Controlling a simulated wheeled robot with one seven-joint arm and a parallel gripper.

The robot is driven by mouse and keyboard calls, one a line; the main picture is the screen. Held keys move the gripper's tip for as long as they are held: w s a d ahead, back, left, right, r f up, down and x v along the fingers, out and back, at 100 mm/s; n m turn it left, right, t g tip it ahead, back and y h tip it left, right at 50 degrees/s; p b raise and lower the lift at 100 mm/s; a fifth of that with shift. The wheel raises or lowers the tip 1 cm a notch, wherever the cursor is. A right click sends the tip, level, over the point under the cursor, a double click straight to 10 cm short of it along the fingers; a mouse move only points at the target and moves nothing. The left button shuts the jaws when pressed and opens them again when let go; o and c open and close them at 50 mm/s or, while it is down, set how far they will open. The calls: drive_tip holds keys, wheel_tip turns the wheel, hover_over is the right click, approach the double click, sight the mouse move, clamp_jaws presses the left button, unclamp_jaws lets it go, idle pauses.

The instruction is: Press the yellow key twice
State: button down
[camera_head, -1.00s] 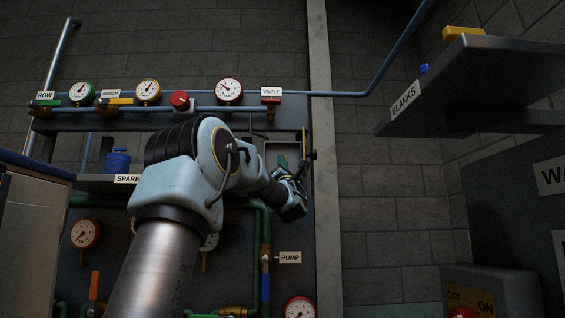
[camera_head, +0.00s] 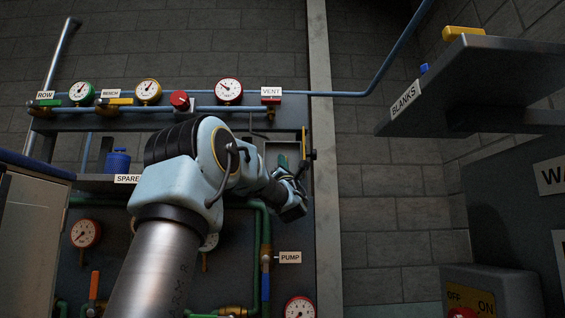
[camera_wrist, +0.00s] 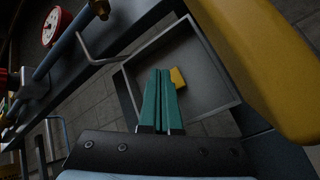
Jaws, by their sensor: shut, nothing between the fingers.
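My gripper shows in the wrist view (camera_wrist: 160,73) with its two green fingers shut together and nothing between them. The fingertips reach over a shallow grey open frame. A small yellow piece (camera_wrist: 178,78) shows just right of the fingertips, partly hidden by them; I cannot tell whether they touch it or whether it is the key. A large yellow part (camera_wrist: 265,65) fills the wrist view's right side, close to the camera. In the head view my gripper's green fingers (camera_head: 283,161) show small in front of the grey frame (camera_head: 270,150), beside a thin upright yellow strip (camera_head: 304,141).
A pipe with gauges and a red knob (camera_head: 180,101) runs above my arm. A blue canister (camera_head: 118,161) stands on the spare shelf at left. The blanks shelf (camera_head: 500,60) juts out at right with a yellow block (camera_head: 462,33). The wall between is clear.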

drive_tip(key=shift+w, duration=0.2)
idle(0.5)
drive_tip(key=shift+w+b, duration=0.25)
drive_tip(key=shift+b, duration=0.1)
drive_tip(key=shift+w, duration=0.2)
idle(0.3)
drive_tip(key=shift+w+a+r, duration=0.2)
drive_tip(key=shift+a+r, duration=0.05)
idle(0.9)
drive_tip(key=shift+s+a+f+b, duration=0.15)
drive_tip(key=shift+f+b, duration=0.2)
drive_tip(key=shift+b, duration=0.65)
drive_tip(key=shift+s+f+b, duration=0.1)
drive_tip(key=shift+s+b, duration=0.05)
drive_tip(key=shift+b, duration=0.25)
drive_tip(key=shift+s+d, duration=0.15)
drive_tip(key=shift+d, duration=0.1)
